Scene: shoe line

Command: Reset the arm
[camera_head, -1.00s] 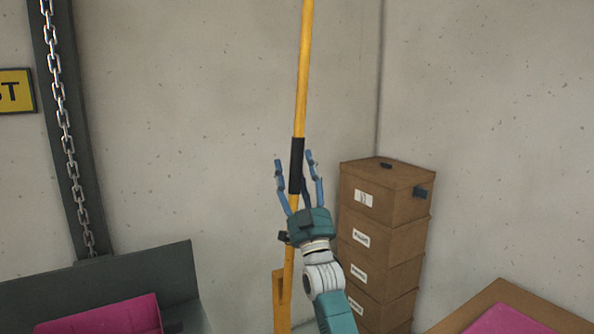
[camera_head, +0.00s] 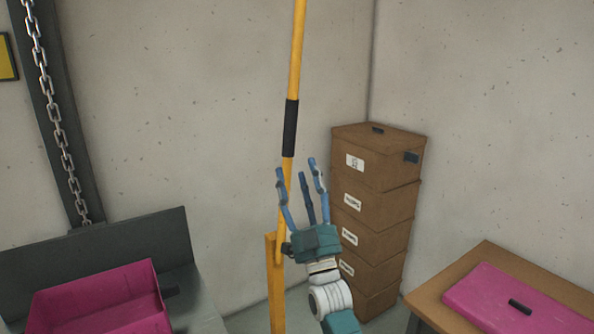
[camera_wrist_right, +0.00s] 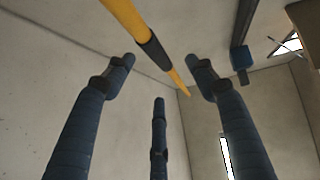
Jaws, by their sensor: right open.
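My right gripper (camera_head: 302,180) is open with its blue fingers spread and pointing up. It is empty. In the head view it is in front of a yellow pole (camera_head: 297,60) with a black grip sleeve (camera_head: 290,128); the sleeve is above and slightly left of the fingertips. In the right wrist view the open fingers (camera_wrist_right: 160,75) show, with the pole (camera_wrist_right: 126,15) and its black sleeve (camera_wrist_right: 153,52) beyond them; no finger closes on it. My left gripper is in neither view.
A stack of brown boxes (camera_head: 372,205) stands in the corner behind the right gripper. A pink bin (camera_head: 95,300) is at lower left on a grey metal surface. A wooden table (camera_head: 480,258) with a pink lid-like panel (camera_head: 510,305) is at lower right. A chain (camera_head: 55,130) hangs at left.

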